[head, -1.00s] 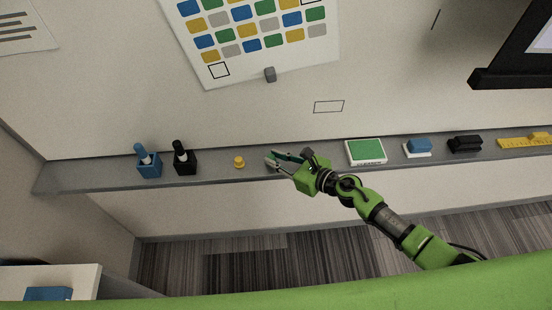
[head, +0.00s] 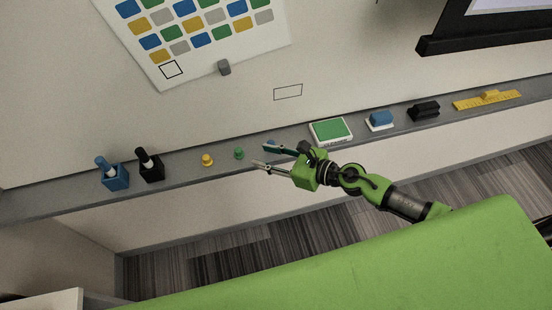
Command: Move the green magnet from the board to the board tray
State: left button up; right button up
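The green magnet (head: 239,153) is a small round peg standing on the grey board tray (head: 190,166), to the right of a yellow magnet (head: 207,160). My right gripper (head: 260,155) is just to the right of the green magnet, with its two fingers spread and nothing seen between them. The gripper looks apart from the magnet. A small blue thing (head: 271,142) is partly hidden behind the upper finger. My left gripper is not in view.
On the tray stand a blue holder (head: 114,178), a black holder (head: 150,168), a green-topped box (head: 331,131), a blue eraser (head: 380,119), a black eraser (head: 424,111) and a yellow ruler (head: 488,100). A grey magnet (head: 224,68) holds the chart on the board.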

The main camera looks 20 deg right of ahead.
jog(key=shift+b+v, duration=0.35)
jog(key=shift+v, duration=1.35)
jog(key=shift+a, duration=0.1)
